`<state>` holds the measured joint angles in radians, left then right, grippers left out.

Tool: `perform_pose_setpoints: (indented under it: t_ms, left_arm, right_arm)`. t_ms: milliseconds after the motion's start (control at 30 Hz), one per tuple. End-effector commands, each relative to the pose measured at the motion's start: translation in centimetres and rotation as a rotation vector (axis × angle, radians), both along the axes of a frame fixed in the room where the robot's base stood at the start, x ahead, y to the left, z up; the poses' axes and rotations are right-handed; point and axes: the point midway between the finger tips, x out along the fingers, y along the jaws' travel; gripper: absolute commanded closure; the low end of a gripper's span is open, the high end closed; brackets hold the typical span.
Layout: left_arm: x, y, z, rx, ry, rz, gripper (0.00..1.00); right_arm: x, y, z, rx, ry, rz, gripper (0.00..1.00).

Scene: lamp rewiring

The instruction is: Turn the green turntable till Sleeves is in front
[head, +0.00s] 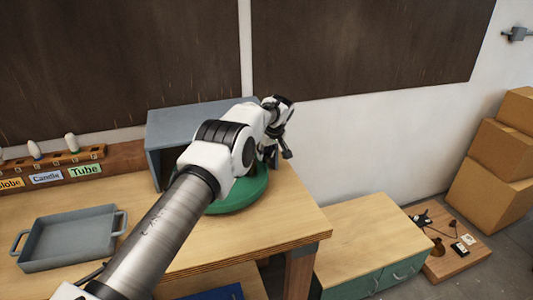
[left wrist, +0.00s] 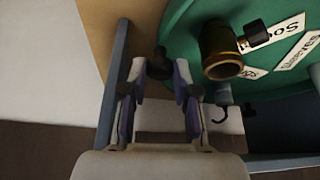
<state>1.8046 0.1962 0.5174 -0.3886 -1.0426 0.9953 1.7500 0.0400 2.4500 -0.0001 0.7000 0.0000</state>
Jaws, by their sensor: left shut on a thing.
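The green turntable (head: 240,194) sits at the right end of the workbench, partly hidden behind my left arm. It also shows in the left wrist view (left wrist: 185,45), with white labels on it. One label at the right edge seems to read Sleeves (left wrist: 298,50); it is tilted and cut off. A brass socket (left wrist: 220,52) and a black knob-like part (left wrist: 254,33) stand on the turntable. My left gripper (head: 283,153) is at its far right side, shut on a dark peg (left wrist: 159,63) at the turntable's edge. My right gripper is not in view.
A grey tray (head: 70,240) and a bulb rack (head: 75,157) are at the left. A lower green cabinet (head: 370,245) and cardboard boxes (head: 490,160) are at the right.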

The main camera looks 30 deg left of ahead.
Motion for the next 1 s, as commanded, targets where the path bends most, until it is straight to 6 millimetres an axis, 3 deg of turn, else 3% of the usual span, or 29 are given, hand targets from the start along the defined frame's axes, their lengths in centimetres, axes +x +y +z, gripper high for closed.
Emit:
perform_pose_setpoints:
  t_ms: [33, 567, 600, 633, 1000]
  left_arm:
    - [-0.3, 0.0, -0.7, -0.002, 0.012, 0.007, 1.0]
    - [-0.4, 0.1, -0.7, -0.002, 0.014, 0.024, 1.0]
    - [-0.4, 0.1, -0.7, -0.002, 0.014, 0.024, 0.64]
    - [-0.4, 0.1, -0.7, -0.002, 0.014, 0.024, 0.6]
    - [-0.3, -0.2, 0.5, -0.002, 0.005, 0.021, 0.6]
  right_arm:
    - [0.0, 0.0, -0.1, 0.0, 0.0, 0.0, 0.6]
    - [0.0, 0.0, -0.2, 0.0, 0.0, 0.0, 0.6]
    - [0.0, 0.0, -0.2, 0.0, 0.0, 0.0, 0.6]
    - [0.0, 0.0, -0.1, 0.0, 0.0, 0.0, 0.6]
    - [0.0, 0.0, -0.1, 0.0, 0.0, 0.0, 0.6]
